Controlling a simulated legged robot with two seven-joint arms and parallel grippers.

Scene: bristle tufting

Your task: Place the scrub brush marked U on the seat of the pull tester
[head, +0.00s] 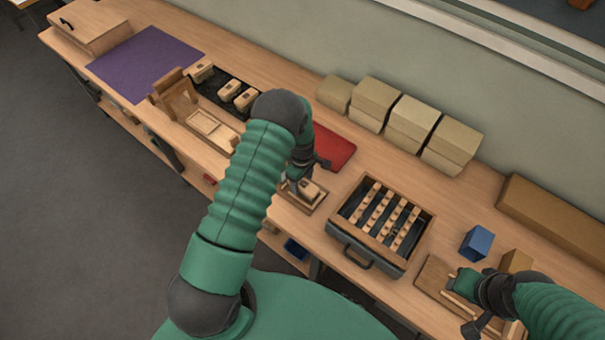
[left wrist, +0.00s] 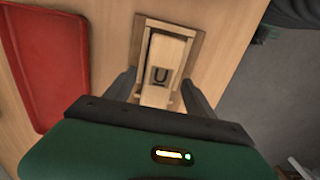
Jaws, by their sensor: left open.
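The scrub brush marked U (left wrist: 164,65) is a pale wooden block with a dark U on its top. It lies in a shallow wooden tray (left wrist: 139,40), which also shows under my left gripper in the head view (head: 313,207). My left gripper (left wrist: 160,90) is open above the brush, with its fingers on either side of the block's near end. A wooden stand with an upright piece (head: 175,95), perhaps the pull tester, is left of my arm; I cannot make out its seat for sure. My right gripper (head: 464,302) looks open over a wooden board (head: 433,276).
A red mat (head: 332,147) lies behind the tray. A drawer-like box with rows of pegs (head: 352,237) stands to the right. Several brushes sit on a black rack (head: 217,91). Tan boxes (head: 375,98) line the wall. A purple mat (head: 145,62) is clear.

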